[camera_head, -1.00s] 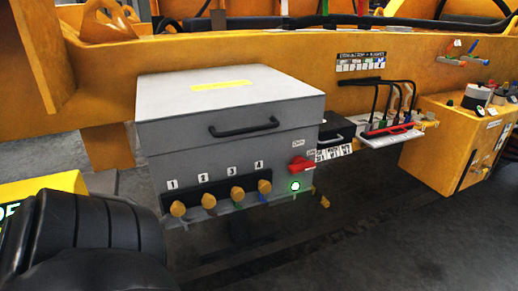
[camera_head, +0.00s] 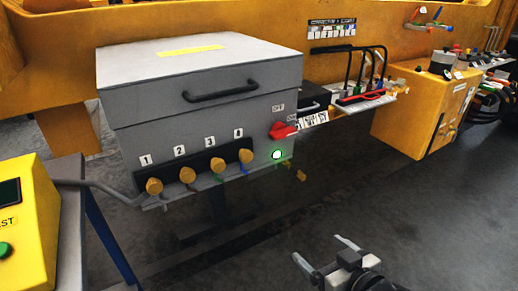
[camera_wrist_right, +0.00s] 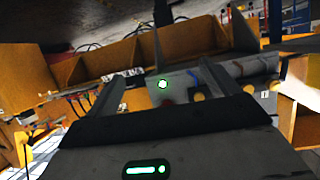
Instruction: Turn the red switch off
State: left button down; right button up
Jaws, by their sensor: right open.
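The red switch (camera_head: 283,131) is on the front of the grey box (camera_head: 200,120), near its right edge. An OFF label sits above it and an ON label to its right; its handle points right, toward ON. A green lamp (camera_head: 277,155) glows just below it. My right gripper (camera_head: 322,252) is open and empty, low in front of the box and to the right, well apart from the switch. In the right wrist view the green lamp (camera_wrist_right: 162,84) shows between the open fingers; the switch there is dark and hard to make out. My left gripper is out of view.
Several yellow knobs (camera_head: 185,174) line the box front, left of the switch. A black handle (camera_head: 220,92) juts from the box. A yellow console (camera_head: 28,225) stands at the lower left. Levers (camera_head: 362,80) and a yellow cabinet (camera_head: 425,110) are to the right. The floor before the box is open.

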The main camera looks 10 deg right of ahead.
jog(key=w+d+r+t+b, duration=0.2)
jog(key=w+r, duration=0.3)
jog(key=n+t+y+b, duration=0.1)
jog(key=t+y+b, duration=0.1)
jog(key=y, duration=0.1)
send_near(286, 135)
jog(key=x, duration=0.7)
jog(key=shift+w+r+p, duration=0.1)
jog(key=shift+w+p, duration=0.15)
jog(key=shift+p, duration=0.05)
jog(key=shift+w+a, duration=0.25)
jog(key=shift+w, duration=0.3)
jog(key=c, duration=1)
